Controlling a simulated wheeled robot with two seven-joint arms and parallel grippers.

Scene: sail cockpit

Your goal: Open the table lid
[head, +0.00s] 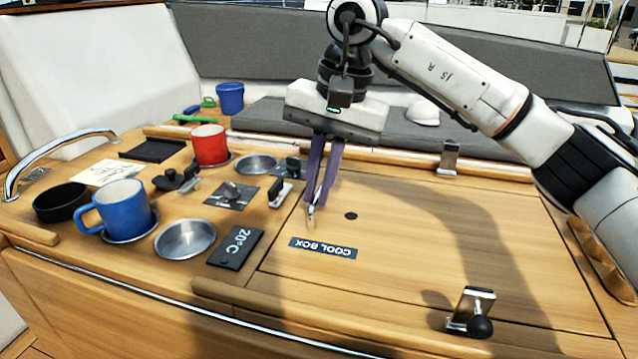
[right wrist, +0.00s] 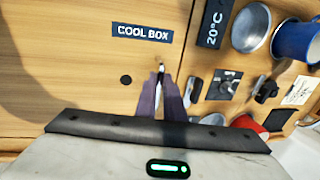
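The table lid (head: 430,235) is a flat wooden panel lying closed, with a "COOL BOX" label (head: 323,248) and a small dark round spot (head: 351,215). My right gripper (head: 315,203) points down over the lid's left part, its purple fingers close together. A small pale metallic piece (head: 311,216) shows at the fingertips, and it also shows in the right wrist view (right wrist: 161,67). I cannot tell whether the fingers grip it. A metal latch with a black knob (head: 475,313) is at the lid's front edge, and another metal latch (head: 448,157) is at the back. My left gripper is not in view.
Left of the lid are a blue mug (head: 122,209), a red mug (head: 210,146), a metal bowl (head: 186,239), a black "20°C" plate (head: 236,248) and small fittings. A grey cushioned bench (head: 400,125) runs behind. The lid's right part is clear.

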